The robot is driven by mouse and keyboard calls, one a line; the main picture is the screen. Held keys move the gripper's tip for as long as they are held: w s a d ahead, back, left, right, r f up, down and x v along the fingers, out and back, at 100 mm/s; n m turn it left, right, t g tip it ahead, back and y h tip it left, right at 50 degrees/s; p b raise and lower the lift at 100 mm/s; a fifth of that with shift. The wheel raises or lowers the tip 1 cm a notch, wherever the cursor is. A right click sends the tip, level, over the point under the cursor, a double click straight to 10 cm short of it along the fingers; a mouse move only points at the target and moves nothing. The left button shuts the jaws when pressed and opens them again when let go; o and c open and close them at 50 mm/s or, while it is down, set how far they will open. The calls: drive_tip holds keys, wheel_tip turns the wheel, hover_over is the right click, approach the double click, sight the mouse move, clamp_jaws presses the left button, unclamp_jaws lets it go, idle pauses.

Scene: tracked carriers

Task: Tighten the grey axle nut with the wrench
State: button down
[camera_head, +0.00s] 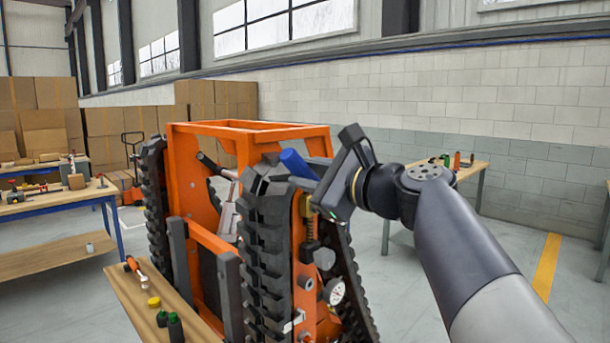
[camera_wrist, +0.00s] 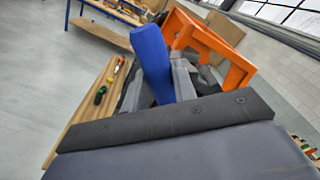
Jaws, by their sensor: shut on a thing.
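The wrench shows as a blue handle (camera_head: 297,163), slanting at the top of the orange tracked carrier (camera_head: 190,170). It also shows in the wrist view (camera_wrist: 152,62) as a blue bar rising from between the grey fingers. My gripper (camera_head: 318,187) is shut on this handle, beside the upper end of the near black track (camera_head: 265,240). The wrench's working end is hidden.
A wooden bench (camera_head: 150,295) with a screwdriver and bottles stands at the front left. Another table (camera_head: 468,167) stands behind my arm. Cardboard boxes are stacked at the back left.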

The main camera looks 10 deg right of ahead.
drive_tip(key=shift+p+x, duration=0.45)
drive_tip(key=shift+x, duration=0.35)
idle(2.1)
drive_tip(key=shift+w+a+r, duration=0.1)
drive_tip(key=shift+w+a, duration=0.15)
drive_tip(key=shift+w, duration=0.1)
idle(0.9)
drive_tip(key=shift+w+a, duration=0.25)
idle(0.6)
drive_tip(key=c, duration=1.7)
unclamp_jaws()
clamp_jaws()
